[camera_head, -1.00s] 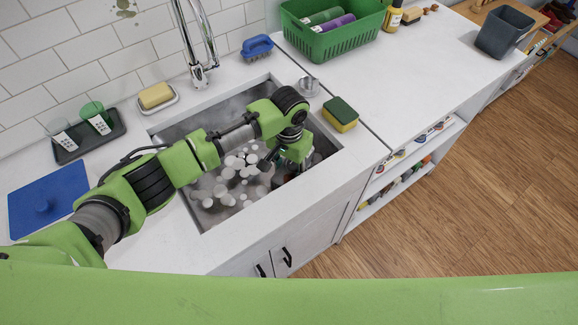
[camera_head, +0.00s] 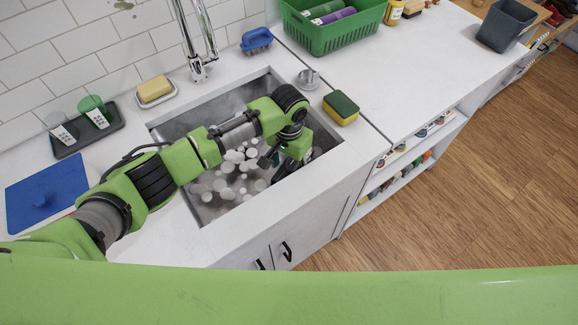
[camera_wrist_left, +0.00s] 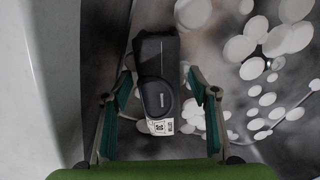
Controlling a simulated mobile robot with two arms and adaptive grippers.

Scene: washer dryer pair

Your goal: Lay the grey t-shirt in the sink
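I cannot make out a grey t-shirt in either view. The grey sink (camera_head: 181,127) is set in the white counter, with white round foam-like blobs (camera_head: 228,168) inside. My left gripper (camera_head: 277,163) reaches down into the sink's right part; its fingertips are partly hidden by the arm in the head view. In the left wrist view my left gripper (camera_wrist_left: 160,80) has its two fingers apart. A dark grey object (camera_wrist_left: 156,60) with a white label lies between and beyond the fingers; I see no clear contact. My right gripper is not in view.
A chrome tap (camera_head: 197,68) stands behind the sink. A yellow-green sponge (camera_head: 341,108), a small metal cup (camera_head: 309,79) and a blue brush (camera_head: 257,40) stand near the rim. A green basket (camera_head: 335,34) is at the back. The counter right of the sink is largely clear.

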